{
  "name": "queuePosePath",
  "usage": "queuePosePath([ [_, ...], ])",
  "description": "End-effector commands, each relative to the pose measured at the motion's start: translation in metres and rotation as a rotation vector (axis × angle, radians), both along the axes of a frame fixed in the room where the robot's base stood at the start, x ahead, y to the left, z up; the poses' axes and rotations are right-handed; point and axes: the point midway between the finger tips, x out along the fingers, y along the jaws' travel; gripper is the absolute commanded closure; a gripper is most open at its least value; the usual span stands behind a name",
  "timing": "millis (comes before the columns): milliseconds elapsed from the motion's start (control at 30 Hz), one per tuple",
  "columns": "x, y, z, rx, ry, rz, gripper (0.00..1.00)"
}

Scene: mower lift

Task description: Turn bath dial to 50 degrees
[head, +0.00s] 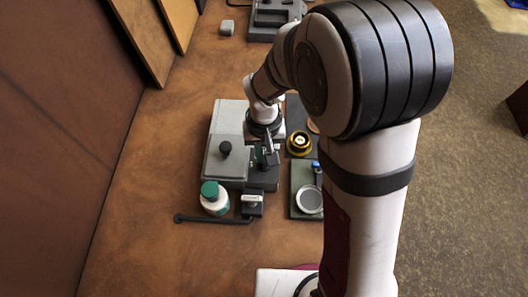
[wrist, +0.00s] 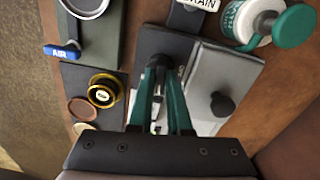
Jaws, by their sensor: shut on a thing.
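The grey bath (head: 226,160) stands mid-table with a black lid knob (head: 225,148); its grey lid (wrist: 222,70) also shows in the wrist view. A dark control panel (head: 263,180) sits along its side, and this panel (wrist: 152,42) is under my fingers in the wrist view. My gripper (head: 268,157) points down at the panel. In the wrist view its teal fingers (wrist: 158,66) close together on a small dark knob, which I take as the bath dial. The fingers hide most of it. Its pointer and degree marks cannot be read.
A white bottle with a green cap (head: 212,197) and a DRAIN block (head: 251,201) with a black lever stand near the bath. A yellow-rimmed black disc (head: 299,143) and a board with a round pan (head: 309,200) and blue AIR tag (wrist: 62,52) lie on the other side.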

Motion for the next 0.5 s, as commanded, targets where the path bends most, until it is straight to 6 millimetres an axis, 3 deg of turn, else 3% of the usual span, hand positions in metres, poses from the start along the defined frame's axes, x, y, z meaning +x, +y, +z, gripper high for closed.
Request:
queuePosePath([
  [500,0.0009,0.0003,0.0006,0.001,-0.003,-0.131,1.00],
])
